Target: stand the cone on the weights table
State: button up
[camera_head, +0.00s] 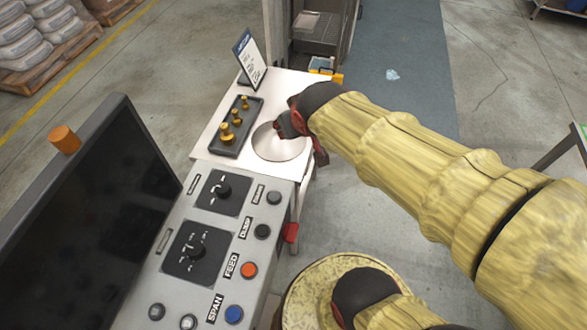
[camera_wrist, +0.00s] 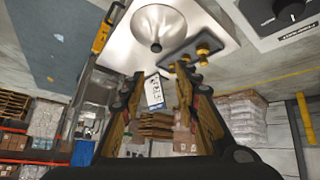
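A shallow, wide silver metal cone (camera_head: 276,148) sits broad side down on the white weights table (camera_head: 205,147), to the right of the weights tray. In the wrist view the cone (camera_wrist: 160,22) shows whole, with a small dark knob at its peak. My gripper (camera_head: 303,140) is at the cone's right side in the head view, covering part of its edge. In the wrist view the fingers of my gripper (camera_wrist: 158,76) are spread apart with nothing between them, and the cone is beyond the fingertips.
A dark tray (camera_head: 225,147) with several brass weights (camera_head: 227,132) lies beside the cone. A sign (camera_head: 249,60) stands at the table's back. The grey control console (camera_head: 265,195) and black screen (camera_head: 90,220) are in front and left. Open floor lies to the right.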

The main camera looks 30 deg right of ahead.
jog(key=s+a+r+g+y, duration=0.2)
jog(key=s+a, duration=0.5)
jog(key=s, duration=0.6)
jog(key=shift+n, duration=0.4)
